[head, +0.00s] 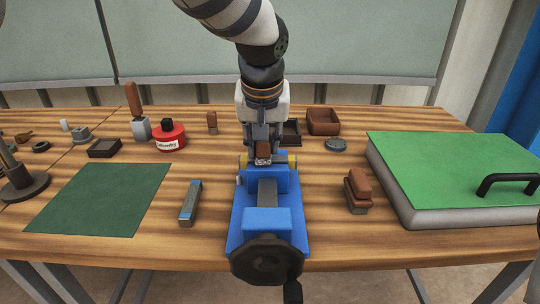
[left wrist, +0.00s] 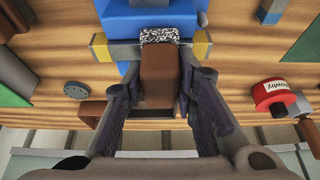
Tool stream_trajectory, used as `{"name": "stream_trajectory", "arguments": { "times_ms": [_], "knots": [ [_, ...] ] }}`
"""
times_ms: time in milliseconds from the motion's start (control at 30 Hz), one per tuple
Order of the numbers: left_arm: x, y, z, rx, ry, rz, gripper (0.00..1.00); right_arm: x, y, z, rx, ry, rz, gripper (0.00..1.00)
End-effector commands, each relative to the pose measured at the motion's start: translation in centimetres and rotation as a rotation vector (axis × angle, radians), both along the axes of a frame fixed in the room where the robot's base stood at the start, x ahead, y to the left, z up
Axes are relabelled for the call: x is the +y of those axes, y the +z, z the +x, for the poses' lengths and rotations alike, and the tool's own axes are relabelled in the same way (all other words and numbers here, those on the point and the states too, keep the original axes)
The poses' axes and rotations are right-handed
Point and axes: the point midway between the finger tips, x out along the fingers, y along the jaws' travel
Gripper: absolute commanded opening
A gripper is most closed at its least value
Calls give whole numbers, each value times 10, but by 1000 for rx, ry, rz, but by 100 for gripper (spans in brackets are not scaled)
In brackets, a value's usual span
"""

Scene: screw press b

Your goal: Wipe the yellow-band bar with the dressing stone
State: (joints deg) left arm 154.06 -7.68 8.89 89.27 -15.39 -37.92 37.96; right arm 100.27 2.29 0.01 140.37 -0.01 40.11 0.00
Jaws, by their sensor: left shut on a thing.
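My left gripper (head: 263,155) is shut on the dressing stone, a brown block with a speckled grey-white end. The stone (head: 263,149) is at the back of the blue screw press (head: 266,222). In the left wrist view the fingers (left wrist: 160,95) flank its brown body (left wrist: 158,75), and its speckled end lies over the middle of the yellow-band bar. The bar (left wrist: 124,52) lies crosswise at the press, with a yellow band near each end; its middle is hidden by the stone. I cannot tell whether stone and bar touch. My right gripper is out of view.
A grey-blue bar (head: 190,203) lies left of the press, beside a dark green mat (head: 103,198). A brown-topped block (head: 358,191) stands to its right. A big green-topped slab (head: 450,165) fills the right side. A red tin (head: 169,138) and brown tray (head: 323,122) stand behind.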

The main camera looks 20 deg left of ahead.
Motion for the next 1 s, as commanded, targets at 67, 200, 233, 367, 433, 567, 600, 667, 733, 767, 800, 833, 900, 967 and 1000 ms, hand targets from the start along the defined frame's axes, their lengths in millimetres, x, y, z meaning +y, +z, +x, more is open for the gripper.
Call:
{"name": "stream_trajectory", "arguments": {
  "times_ms": [67, 200, 233, 367, 433, 567, 600, 667, 733, 767, 800, 833, 900, 967, 1000],
  "knots": [
    [0, 1, 0, -3, 0, 0, 0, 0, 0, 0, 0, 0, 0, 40],
    [0, 2, 1, -5, 0, 0, 0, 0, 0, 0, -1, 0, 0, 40],
    [1, 2, 0, -5, 0, 0, 0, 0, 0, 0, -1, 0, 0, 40],
    [11, 2, -2, -6, 1, -1, 0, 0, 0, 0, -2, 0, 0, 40],
    [19, 1, -4, -6, 2, 0, 0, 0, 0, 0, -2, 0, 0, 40],
    [29, 0, -7, -7, 0, 0, 0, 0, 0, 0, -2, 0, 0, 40],
    [29, 0, -7, -7, -1, 0, 0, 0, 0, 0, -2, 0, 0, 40],
    [28, 0, -7, -7, -1, 0, 0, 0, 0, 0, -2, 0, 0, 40],
    [28, 0, -7, -7, -1, 0, 0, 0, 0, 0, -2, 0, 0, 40],
    [28, 0, -6, -7, -1, 0, 0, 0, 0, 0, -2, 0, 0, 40],
    [25, 0, -6, -7, -2, 0, 0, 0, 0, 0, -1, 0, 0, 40],
    [22, -1, -5, -7, -2, 0, 0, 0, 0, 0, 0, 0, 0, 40],
    [13, -2, -2, -7, -3, 2, 0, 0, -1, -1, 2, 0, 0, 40],
    [4, -3, 0, -6, -3, 2, 0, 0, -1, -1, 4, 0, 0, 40],
    [-1, -4, 2, -6, -1, 1, 0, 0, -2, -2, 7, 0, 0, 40]
  ]
}}
